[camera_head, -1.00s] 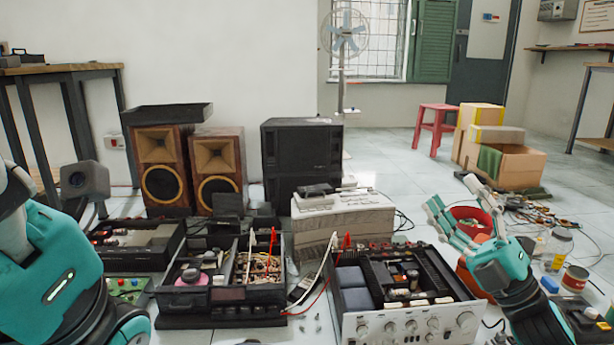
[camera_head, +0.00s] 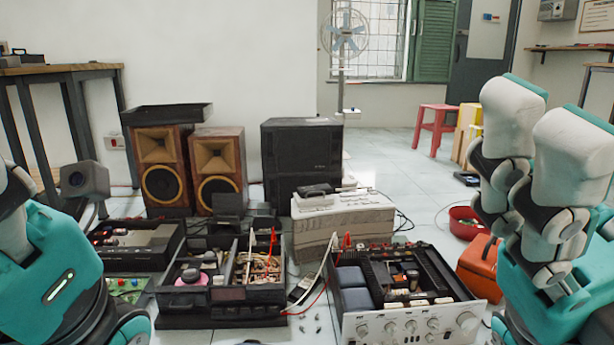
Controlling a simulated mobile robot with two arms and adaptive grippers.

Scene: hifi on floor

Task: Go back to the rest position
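An open silver amplifier (camera_head: 410,325), open black hi-fi units (camera_head: 225,295), a beige stack (camera_head: 340,225) and speakers (camera_head: 217,165) stand on the floor. An orange case (camera_head: 478,265) and red bowl (camera_head: 466,228) lie beside my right gripper.

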